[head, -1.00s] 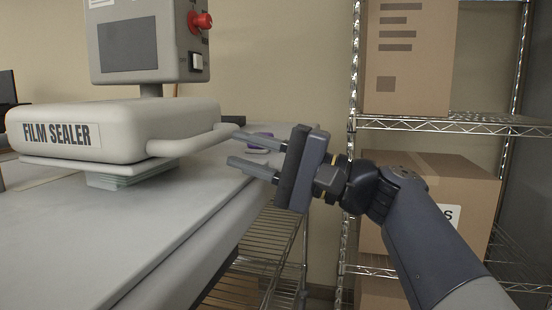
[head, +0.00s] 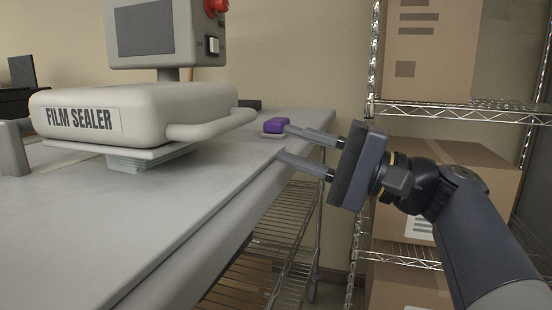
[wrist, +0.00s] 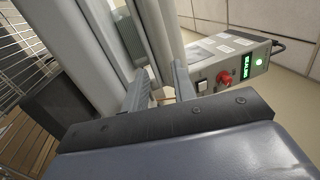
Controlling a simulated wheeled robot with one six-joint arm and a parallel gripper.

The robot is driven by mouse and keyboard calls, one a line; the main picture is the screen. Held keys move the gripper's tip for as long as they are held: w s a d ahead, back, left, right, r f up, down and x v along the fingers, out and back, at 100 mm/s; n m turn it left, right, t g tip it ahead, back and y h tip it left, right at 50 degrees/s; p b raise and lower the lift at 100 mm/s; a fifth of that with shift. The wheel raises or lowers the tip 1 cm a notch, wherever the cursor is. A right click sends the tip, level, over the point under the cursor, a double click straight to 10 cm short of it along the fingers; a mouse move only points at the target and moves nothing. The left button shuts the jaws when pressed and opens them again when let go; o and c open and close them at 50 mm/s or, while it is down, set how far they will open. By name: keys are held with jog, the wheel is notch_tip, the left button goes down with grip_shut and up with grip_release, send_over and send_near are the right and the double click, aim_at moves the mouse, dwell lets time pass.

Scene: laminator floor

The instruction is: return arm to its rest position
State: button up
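My gripper (head: 295,145) is at the right of the table in the head view, its two fingers apart with nothing between them. The fingers point left toward the film sealer (head: 140,117), with a clear gap to the sealer's handle (head: 212,129). In the wrist view the fingers (wrist: 160,90) are spread, with the sealer's light-coloured body beyond them. My arm comes in from the lower right of the head view.
A purple item (head: 275,126) lies on the table (head: 120,220) just beyond my fingertips. Wire shelves (head: 455,114) with cardboard boxes (head: 430,50) stand behind my arm. The sealer's control box (head: 155,35) has a red button and shows a lit green display (wrist: 246,66).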

aim_at(239, 126)
jog(key=b+x, duration=0.1)
jog(key=x, duration=0.8)
jog(key=shift+w+a+r, duration=0.15)
jog(key=shift+a+r, duration=0.05)
jog(key=shift+a, duration=0.15)
jog(key=shift+w+a+r, duration=0.1)
jog(key=shift+w+a, duration=0.05)
jog(key=shift+a, duration=0.15)
jog(key=shift+r, duration=0.1)
